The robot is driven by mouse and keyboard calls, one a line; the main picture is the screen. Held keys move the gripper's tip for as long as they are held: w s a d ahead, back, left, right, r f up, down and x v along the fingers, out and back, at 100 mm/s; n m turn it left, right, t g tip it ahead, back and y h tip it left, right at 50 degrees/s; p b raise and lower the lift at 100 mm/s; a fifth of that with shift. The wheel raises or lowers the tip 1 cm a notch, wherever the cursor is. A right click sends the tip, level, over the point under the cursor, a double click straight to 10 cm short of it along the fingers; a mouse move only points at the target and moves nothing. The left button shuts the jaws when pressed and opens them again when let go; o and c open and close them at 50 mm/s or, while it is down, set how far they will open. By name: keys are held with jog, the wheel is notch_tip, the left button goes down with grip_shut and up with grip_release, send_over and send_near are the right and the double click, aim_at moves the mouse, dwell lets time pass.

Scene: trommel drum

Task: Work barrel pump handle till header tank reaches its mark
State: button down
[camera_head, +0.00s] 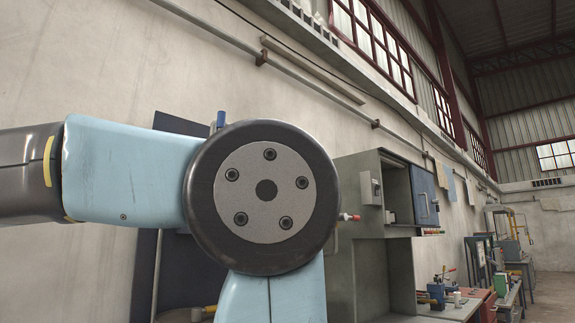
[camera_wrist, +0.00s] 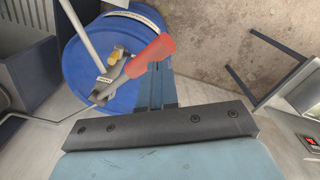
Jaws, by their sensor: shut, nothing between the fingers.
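In the wrist view a blue barrel (camera_wrist: 75,78) stands upright, seen from above. A pump with a brass-coloured fitting (camera_wrist: 114,57) is on its lid, and a pale pipe (camera_wrist: 83,32) rises from there. The pump handle (camera_wrist: 150,57) has a red grip that slants up to the right. My gripper (camera_wrist: 159,72) is shut and empty, its fingertips close to the red grip; I cannot tell whether they touch. In the head view my own arm hides the gripper and barrel. I cannot make out the header tank or its mark.
In the head view a grey cabinet (camera_head: 357,180) stands right of my arm, with workbenches (camera_head: 478,300) beyond along the wall. In the wrist view a dark metal frame (camera_wrist: 262,82) stands right of the barrel, with bare floor (camera_wrist: 215,45) between.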

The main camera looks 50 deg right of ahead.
notch_tip(320, 180, down, 12)
jog(key=shift+f, duration=0.15)
dwell(2.2)
jog(key=shift+r, duration=7.15)
